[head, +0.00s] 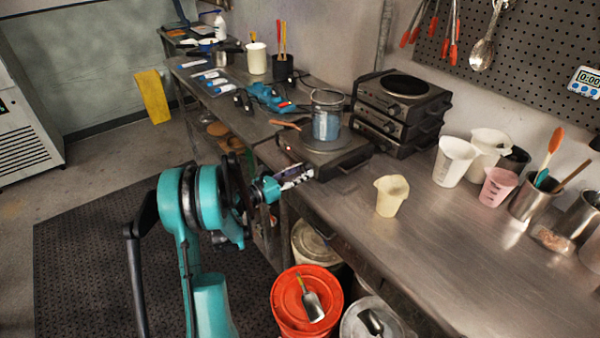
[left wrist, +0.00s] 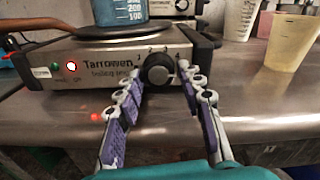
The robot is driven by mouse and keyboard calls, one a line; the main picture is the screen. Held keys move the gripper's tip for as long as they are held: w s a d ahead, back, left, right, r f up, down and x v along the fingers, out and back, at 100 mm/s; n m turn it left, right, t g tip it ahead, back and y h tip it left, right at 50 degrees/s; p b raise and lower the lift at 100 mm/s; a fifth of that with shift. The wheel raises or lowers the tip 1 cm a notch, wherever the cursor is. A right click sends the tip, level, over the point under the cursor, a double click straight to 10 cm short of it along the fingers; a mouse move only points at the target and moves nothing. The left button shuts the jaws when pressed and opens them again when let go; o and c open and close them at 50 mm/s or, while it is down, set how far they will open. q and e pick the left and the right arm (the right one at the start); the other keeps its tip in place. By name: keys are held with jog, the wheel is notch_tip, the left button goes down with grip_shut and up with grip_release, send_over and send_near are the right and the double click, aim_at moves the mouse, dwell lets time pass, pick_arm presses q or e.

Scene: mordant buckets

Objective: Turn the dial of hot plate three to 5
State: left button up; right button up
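A hot plate (head: 350,158) stands alone near the table's front edge with a beaker of blue liquid (head: 326,120) on it. In the left wrist view its front panel (left wrist: 110,62) reads "Tarrowen", with a lit red lamp. Its black dial (left wrist: 158,70) has numbers around it, of which 2, 3 and 4 show; I cannot read its setting surely. My left gripper (left wrist: 161,76) is open, its purple-padded fingers on either side of the dial; contact is unclear. In the head view this gripper (head: 298,178) is at the hot plate's front, and the dial is hidden. My right gripper is out of view.
More hot plates are stacked (head: 402,100) behind. A pale yellow cup (head: 391,195) stands to the right, with white jugs (head: 455,161) and a pink cup (head: 498,188) farther right. An orange bucket (head: 285,300) is below the table edge. The right table front is clear.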

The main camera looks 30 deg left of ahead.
pick_arm(q)
jog(key=shift+o, duration=0.3)
jog(key=shift+s+a, duration=0.2)
jog(key=shift+s, duration=0.05)
jog(key=v, duration=1.1)
jog(key=shift+s, duration=0.25)
